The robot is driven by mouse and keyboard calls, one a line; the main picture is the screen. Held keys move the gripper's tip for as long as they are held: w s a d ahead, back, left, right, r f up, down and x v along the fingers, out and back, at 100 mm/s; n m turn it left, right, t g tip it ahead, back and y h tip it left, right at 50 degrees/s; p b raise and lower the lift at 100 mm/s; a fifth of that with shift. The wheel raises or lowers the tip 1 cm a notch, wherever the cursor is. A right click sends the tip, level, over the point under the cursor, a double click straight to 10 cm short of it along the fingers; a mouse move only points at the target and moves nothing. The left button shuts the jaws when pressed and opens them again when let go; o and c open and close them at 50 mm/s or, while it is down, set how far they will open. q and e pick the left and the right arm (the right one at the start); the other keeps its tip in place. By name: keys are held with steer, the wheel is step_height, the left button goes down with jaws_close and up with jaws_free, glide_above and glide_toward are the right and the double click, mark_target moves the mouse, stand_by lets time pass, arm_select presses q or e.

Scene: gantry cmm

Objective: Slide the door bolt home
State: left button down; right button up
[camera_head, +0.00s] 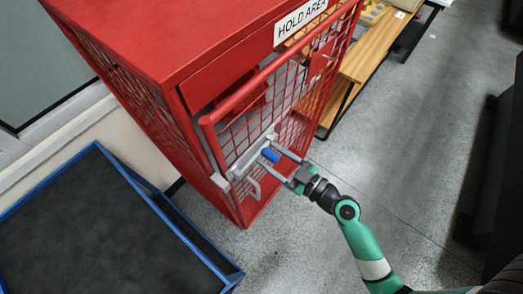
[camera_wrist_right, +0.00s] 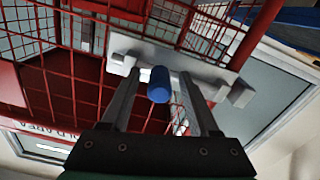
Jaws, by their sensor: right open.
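The door bolt has a blue handle knob (camera_head: 270,155) that stands out from a pale grey mounting plate (camera_head: 247,157) on the red cage door. My right gripper (camera_head: 272,149) is open, with one finger on each side of the knob. In the right wrist view the blue knob (camera_wrist_right: 159,86) sits between the two fingers of my right gripper (camera_wrist_right: 161,74), with gaps visible on both sides. The pale plate (camera_wrist_right: 150,48) lies behind it, and grey blocks (camera_wrist_right: 240,93) show at its right end. The bolt's rod is mostly hidden. My left gripper is not in view.
The red mesh cage (camera_head: 150,40) carries a "HOLD AREA" sign (camera_head: 300,22). A red bar (camera_head: 255,93) crosses above the bolt. A grey pull handle (camera_head: 253,189) hangs below it.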

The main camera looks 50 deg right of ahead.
steer(key=shift+s, duration=0.1)
jaws_close()
stand_by(1.3)
